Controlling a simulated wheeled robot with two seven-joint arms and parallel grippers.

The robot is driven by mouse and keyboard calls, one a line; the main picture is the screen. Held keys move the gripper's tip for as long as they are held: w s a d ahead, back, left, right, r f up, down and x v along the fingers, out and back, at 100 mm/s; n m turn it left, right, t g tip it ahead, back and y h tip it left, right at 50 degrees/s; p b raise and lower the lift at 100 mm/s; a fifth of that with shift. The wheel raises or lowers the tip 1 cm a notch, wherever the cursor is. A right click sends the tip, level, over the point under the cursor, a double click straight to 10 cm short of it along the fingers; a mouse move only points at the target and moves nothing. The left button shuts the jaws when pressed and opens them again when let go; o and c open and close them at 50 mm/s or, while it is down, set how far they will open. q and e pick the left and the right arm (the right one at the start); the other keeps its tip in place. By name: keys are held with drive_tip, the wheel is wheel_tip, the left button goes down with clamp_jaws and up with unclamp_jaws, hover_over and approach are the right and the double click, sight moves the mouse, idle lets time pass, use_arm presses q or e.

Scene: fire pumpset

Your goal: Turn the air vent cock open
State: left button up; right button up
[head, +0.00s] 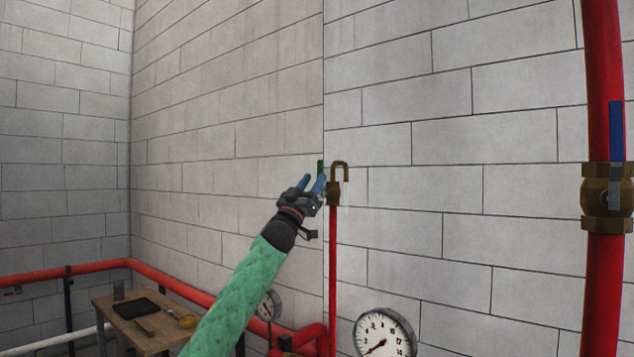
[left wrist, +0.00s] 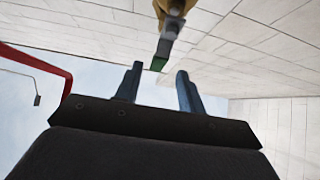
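The air vent cock (head: 334,191) is a small brass valve with a hooked outlet on top of a thin upright red pipe. Its green lever (head: 320,168) stands upright at the cock's left side. My left gripper (head: 311,181) is just left of the cock, with its blue fingers open and pointing up toward the lever. In the left wrist view the open fingers (left wrist: 159,70) have the lever's green end (left wrist: 158,65) in line with the gap between them, at about tip height in the picture. I cannot tell whether they touch it. The brass body (left wrist: 175,8) is partly cut off. My right gripper is not seen.
A large red pipe with a brass valve (head: 606,197) and blue lever stands at the far right. A pressure gauge (head: 384,335) is below the cock. A wooden table (head: 130,325) with a black tray and tools is at lower left. Block walls stand behind.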

use_arm(q)
drive_tip(key=shift+s+a+f, duration=0.25)
drive_tip(key=shift+s+f, duration=0.05)
drive_tip(key=shift+f, duration=0.15)
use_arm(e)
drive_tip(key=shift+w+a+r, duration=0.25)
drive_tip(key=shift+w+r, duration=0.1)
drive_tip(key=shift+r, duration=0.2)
